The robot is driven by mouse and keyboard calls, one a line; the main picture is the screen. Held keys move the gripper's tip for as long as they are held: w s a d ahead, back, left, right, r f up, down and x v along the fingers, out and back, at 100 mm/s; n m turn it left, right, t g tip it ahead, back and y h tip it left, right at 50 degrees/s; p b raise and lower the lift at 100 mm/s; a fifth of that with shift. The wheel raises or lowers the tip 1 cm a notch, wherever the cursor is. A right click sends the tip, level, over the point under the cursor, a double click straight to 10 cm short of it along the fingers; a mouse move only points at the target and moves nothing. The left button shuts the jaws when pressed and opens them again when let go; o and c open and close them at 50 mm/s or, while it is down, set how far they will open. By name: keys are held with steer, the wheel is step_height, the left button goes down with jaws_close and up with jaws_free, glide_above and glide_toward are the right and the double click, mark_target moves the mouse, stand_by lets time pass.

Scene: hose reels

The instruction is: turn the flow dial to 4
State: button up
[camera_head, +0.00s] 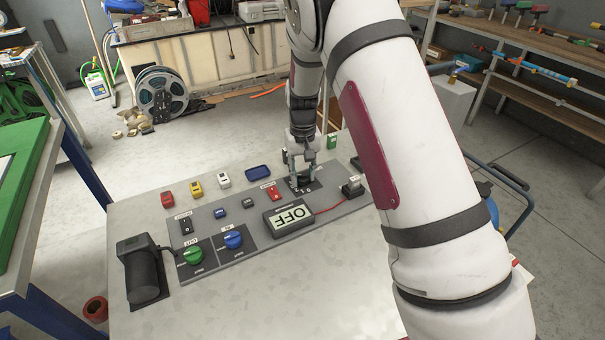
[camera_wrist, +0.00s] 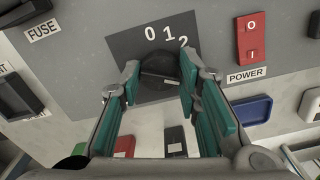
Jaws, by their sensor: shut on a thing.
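The flow dial (camera_wrist: 160,61) is a dark round knob on a dark plate (camera_wrist: 126,43) in the wrist view. The numbers 0, 1 and 2 show on the plate; the rest are hidden behind my gripper. I cannot see the pointer mark clearly. My gripper (camera_wrist: 160,73) has one finger on each side of the knob and is shut on it. In the head view my gripper (camera_head: 300,168) reaches down from above onto the dial's plate (camera_head: 303,188) at the back right of the panel; the knob is mostly hidden there.
A red power switch (camera_wrist: 251,38) sits close beside the dial. A blue tray (camera_head: 258,172) lies behind. The table's front is clear.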

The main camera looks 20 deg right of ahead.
mark_target(303, 175)
steer(key=shift+m, duration=0.3)
steer(key=o, duration=1.1)
steer(key=shift+o, duration=0.2)
steer(key=shift+r, duration=0.1)
step_height(303, 175, up, 12)
